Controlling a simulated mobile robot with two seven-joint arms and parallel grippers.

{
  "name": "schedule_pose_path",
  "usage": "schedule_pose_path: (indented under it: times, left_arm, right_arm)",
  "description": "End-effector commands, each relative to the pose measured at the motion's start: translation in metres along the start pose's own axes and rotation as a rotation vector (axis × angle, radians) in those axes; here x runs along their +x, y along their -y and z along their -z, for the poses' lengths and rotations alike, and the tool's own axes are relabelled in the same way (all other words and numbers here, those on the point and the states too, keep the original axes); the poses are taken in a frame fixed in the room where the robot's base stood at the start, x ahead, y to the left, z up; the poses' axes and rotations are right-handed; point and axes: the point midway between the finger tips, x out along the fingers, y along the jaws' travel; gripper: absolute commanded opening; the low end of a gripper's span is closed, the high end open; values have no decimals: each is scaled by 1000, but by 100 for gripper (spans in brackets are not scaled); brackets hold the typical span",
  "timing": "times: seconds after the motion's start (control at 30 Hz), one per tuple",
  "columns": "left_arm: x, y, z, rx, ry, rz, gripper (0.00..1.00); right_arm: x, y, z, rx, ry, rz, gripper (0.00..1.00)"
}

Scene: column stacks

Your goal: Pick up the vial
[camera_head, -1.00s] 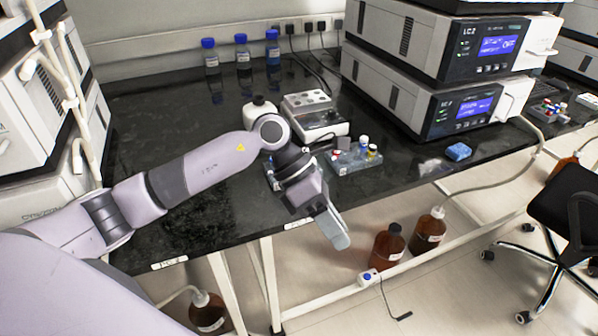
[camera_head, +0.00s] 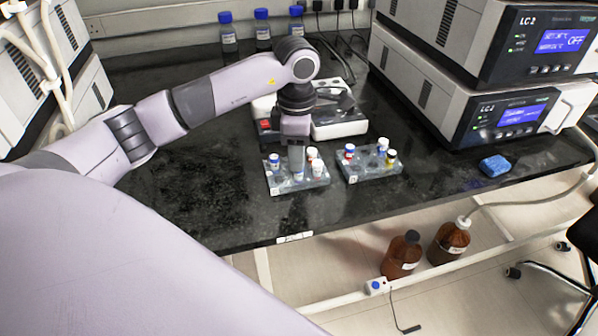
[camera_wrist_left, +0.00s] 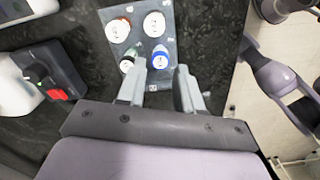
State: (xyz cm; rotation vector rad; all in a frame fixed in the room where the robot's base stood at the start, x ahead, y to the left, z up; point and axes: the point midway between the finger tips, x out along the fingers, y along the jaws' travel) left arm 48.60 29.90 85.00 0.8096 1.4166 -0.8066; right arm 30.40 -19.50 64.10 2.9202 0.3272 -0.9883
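A blue-capped vial (camera_wrist_left: 160,58) lies in line with the gap, and a green-capped vial (camera_wrist_left: 131,57) is near the left finger. My right gripper is not in view.
A second vial rack (camera_head: 372,176) with several vials stands close to the right. A white device (camera_head: 340,122) is behind the racks. Stacked instruments (camera_head: 460,110) and a blue sponge (camera_head: 495,165) are to the right. The bench front edge is near.

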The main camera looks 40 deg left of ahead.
Motion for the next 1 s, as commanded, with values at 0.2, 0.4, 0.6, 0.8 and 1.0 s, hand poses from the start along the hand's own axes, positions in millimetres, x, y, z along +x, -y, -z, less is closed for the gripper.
schedule_pose_path:
  times: [0.2, 0.4, 0.6, 0.8, 1.0]
  left_arm:
    - [24, 1, 0, 0, 1, 1, 35]
    - [25, 1, 0, 0, 2, 0, 35]
    - [25, 1, 0, 0, 2, 1, 0]
    - [25, 1, -1, 0, 2, 0, 0]
    - [19, 0, -1, 0, 3, -1, 0]
  right_arm:
    - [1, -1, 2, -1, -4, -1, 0]
    - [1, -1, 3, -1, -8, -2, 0]
    - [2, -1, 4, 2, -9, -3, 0]
    - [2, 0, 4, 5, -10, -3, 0]
    - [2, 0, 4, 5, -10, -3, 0]
